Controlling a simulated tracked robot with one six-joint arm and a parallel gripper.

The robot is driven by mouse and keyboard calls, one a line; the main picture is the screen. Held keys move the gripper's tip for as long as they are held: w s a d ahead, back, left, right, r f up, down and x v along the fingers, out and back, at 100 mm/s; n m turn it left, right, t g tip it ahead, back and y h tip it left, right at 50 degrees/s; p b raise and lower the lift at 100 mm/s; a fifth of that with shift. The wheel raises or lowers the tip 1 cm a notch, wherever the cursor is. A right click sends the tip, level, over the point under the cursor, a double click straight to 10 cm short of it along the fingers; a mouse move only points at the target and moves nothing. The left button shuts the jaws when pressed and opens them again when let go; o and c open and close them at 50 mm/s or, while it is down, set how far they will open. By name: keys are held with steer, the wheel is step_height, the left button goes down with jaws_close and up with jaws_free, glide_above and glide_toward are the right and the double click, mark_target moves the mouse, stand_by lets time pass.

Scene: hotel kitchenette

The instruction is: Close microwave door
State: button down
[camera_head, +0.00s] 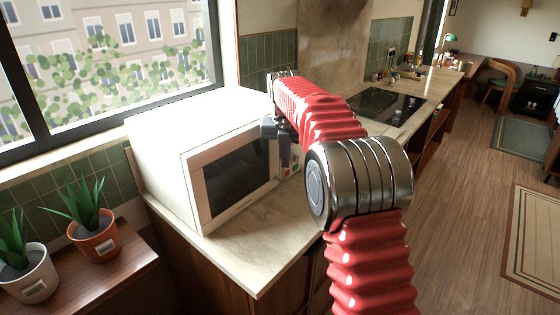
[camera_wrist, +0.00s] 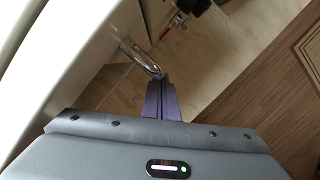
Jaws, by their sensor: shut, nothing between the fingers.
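The white microwave (camera_head: 165,130) stands on the counter below the window. Its door (camera_head: 235,178), with a dark glass pane, faces the room; I cannot tell whether it sits flush or slightly ajar. My gripper (camera_wrist: 161,80) is shut and empty. In the wrist view its purple-grey fingertips are at the near end of a curved chrome handle (camera_wrist: 138,57); I cannot tell whether they touch. White microwave surface (camera_wrist: 55,60) fills the left of that view. In the head view my wrist is at the door's right side, and my red arm partly hides the microwave's right end.
The pale counter (camera_head: 255,232) has clear room in front of the microwave. A dark cooktop (camera_head: 385,106) lies beyond my arm. Two potted plants, one in a terracotta pot (camera_head: 97,243) and one in a white pot (camera_head: 30,280), stand on a wooden shelf at left. The wooden floor (camera_head: 465,200) is open at right.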

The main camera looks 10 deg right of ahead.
steer(key=s+r, duration=0.6)
steer(key=r, duration=0.3)
steer(key=shift+s+d+r, duration=0.15)
steer(key=shift+d+r, duration=0.05)
steer(key=shift+r, duration=0.1)
stand_by(0.5)
step_height(320, 180, down, 5)
steer(key=s+m, duration=0.1)
steer(key=m, duration=1)
steer(key=s+a+f+m+t, duration=0.1)
steer(key=s+f+m, duration=0.1)
steer(key=s+m, duration=0.9)
steer(key=s+a+f+m+t, duration=0.1)
steer(key=s+m, duration=0.9)
steer(key=s, duration=1.6)
steer(key=shift+s+f+m+t+y, duration=0.15)
steer(key=shift+f+m+t+y, duration=0.3)
steer(key=shift+f, duration=0.25)
